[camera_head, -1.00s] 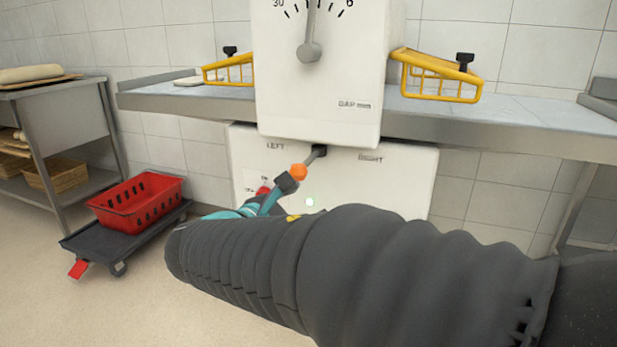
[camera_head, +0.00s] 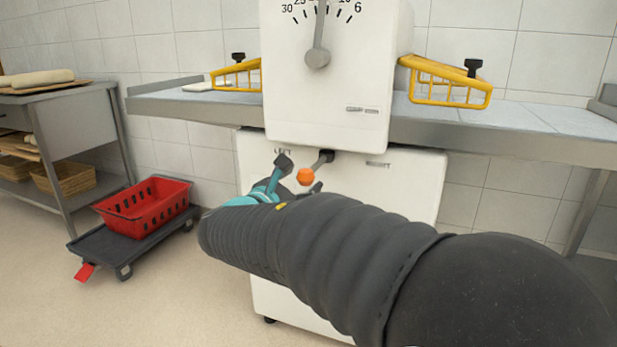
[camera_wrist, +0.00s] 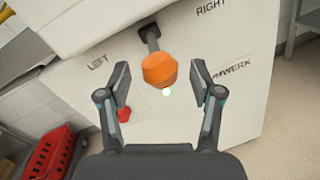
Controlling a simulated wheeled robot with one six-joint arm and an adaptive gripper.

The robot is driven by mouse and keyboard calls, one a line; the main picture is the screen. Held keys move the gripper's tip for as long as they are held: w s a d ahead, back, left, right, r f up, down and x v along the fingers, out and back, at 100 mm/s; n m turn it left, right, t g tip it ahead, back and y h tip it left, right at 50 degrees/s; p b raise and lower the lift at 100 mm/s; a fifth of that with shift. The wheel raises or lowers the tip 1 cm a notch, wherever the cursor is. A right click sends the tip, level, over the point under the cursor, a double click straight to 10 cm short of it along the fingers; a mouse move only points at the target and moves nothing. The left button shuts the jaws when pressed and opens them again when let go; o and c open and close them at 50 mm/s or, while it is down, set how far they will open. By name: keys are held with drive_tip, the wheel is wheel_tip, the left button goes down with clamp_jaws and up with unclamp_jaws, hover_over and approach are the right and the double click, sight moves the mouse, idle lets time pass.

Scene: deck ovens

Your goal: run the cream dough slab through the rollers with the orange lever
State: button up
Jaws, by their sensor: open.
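The orange lever knob (camera_head: 305,177) sits on a short dark rod at the front of the white roller machine (camera_head: 325,105), between the LEFT and RIGHT labels. My gripper (camera_head: 301,175) is open at the knob. In the wrist view the knob (camera_wrist: 159,69) shows between my two spread fingers (camera_wrist: 160,82), with a gap on each side. A pale flat piece (camera_head: 203,86), perhaps the cream dough slab, lies on the left table wing, partly hidden by the left yellow guard (camera_head: 237,77). The rollers are hidden inside the machine.
A right yellow guard (camera_head: 448,82) stands over the right wing (camera_head: 540,117). A red crate (camera_head: 145,207) on a dark trolley (camera_head: 112,243) is at left, near a steel table (camera_head: 72,126) with dough. A small red part (camera_wrist: 124,114) shows on the machine's front.

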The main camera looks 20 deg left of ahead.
sight(317, 166)
drive_tip(key=shift+x, duration=1.2)
clamp_jaws()
